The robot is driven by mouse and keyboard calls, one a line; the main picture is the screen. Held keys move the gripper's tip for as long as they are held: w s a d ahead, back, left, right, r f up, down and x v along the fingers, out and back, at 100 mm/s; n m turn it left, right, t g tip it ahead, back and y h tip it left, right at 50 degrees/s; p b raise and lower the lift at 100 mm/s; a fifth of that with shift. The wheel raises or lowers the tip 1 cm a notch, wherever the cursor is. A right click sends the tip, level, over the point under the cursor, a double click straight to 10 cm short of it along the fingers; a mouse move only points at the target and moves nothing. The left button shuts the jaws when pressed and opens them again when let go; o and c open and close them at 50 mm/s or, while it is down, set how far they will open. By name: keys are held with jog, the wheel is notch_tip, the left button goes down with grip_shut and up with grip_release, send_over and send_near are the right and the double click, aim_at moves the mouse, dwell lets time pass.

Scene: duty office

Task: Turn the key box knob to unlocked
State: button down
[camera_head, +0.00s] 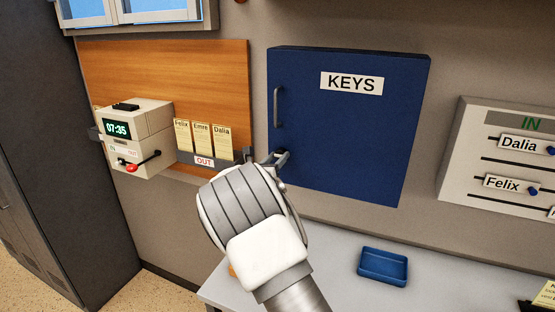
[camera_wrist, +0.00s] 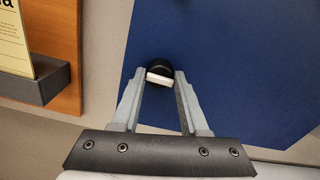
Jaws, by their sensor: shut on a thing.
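The blue key box (camera_head: 348,130) with a "KEYS" label hangs on the wall in the head view, its door closed. It also fills much of the wrist view (camera_wrist: 240,70). The knob (camera_wrist: 160,70), black with a pale bar across its front, sits between my fingertips in the wrist view. My gripper (camera_head: 279,158) is at the lower left of the box door and is shut on the knob. In the wrist view my gripper (camera_wrist: 160,80) has a finger on each side of it. The pale bar looks nearly level in that view. Any lock markings are hidden or too small to read.
A time clock (camera_head: 135,138) and a card rack (camera_head: 205,155) are on a wooden board left of the box. An IN board (camera_head: 500,155) with name tags hangs at the right. A blue tray (camera_head: 384,266) lies on the desk (camera_head: 335,250) below.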

jog(key=shift+f+b, duration=0.15)
jog(key=shift+b, duration=0.15)
jog(key=m+b, duration=1.7)
jog(key=b, duration=1)
jog(key=shift+m, duration=0.4)
jog(key=shift+b, duration=0.35)
jog(key=shift+c, duration=2.2)
grip_release()
